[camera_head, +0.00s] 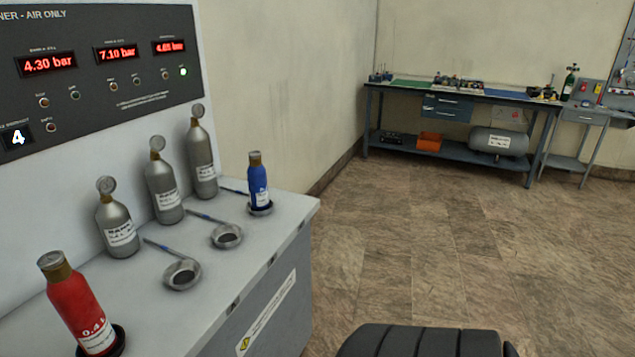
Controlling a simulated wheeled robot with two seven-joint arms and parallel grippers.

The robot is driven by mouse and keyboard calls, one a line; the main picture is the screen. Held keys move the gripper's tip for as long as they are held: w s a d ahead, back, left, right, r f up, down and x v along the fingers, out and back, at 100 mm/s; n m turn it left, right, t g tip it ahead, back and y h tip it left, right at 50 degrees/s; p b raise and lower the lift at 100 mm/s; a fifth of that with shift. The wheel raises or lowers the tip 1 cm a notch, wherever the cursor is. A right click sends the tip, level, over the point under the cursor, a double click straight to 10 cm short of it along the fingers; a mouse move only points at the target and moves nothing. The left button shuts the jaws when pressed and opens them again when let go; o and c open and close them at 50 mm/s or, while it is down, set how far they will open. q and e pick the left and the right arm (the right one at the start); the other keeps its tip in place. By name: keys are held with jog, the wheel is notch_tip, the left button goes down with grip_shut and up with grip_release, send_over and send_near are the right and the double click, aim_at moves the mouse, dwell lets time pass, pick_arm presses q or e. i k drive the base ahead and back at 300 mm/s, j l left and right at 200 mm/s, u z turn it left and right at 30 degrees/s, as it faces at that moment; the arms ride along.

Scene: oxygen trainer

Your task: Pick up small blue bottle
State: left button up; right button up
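The small blue bottle (258,184) stands upright in a round holder (262,210) near the right end of the light grey trainer top. Neither of my grippers shows in the head view. A dark ribbed shape at the bottom edge looks like part of my own arm, but no fingers are visible on it.
A red bottle (80,306) stands at the front left. Several grey gauge-topped cylinders (165,190) line the panel (100,80). Two empty round holders (182,274) lie between the bottles. A workbench (450,98) stands far back; the floor (440,240) between is clear.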

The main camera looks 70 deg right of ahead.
aim_at(256, 173)
jog(key=z, duration=1.85)
jog(key=i+l+z, duration=0.1)
jog(key=i+z, duration=0.2)
jog(key=i, duration=0.45)
